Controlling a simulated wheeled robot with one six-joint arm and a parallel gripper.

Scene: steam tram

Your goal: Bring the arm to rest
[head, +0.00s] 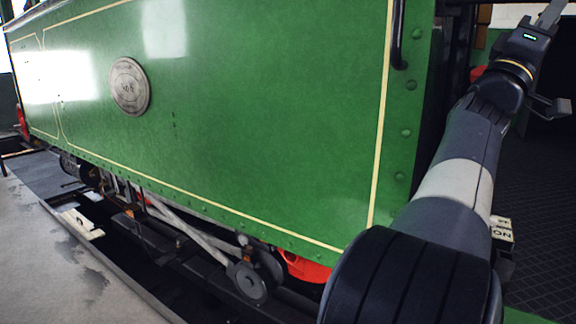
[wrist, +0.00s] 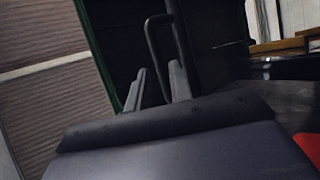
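My arm reaches up along the right side of the head view, in front of the tram's end. My gripper (head: 549,14) is at the top right corner, its tip partly cut off by the frame edge. In the wrist view my gripper (wrist: 157,84) shows two grey fingers standing apart, with nothing visible held between them. A dark curved handrail (wrist: 152,42) appears beyond the fingers; I cannot tell how far away it is.
The green tram side (head: 260,110), with a round plate (head: 130,86), fills the head view. Wheels and rods show below it. A dark handrail (head: 397,35) is near its right edge. Dark tiled floor (head: 545,240) lies right of my arm. A grey platform (head: 50,255) is at lower left.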

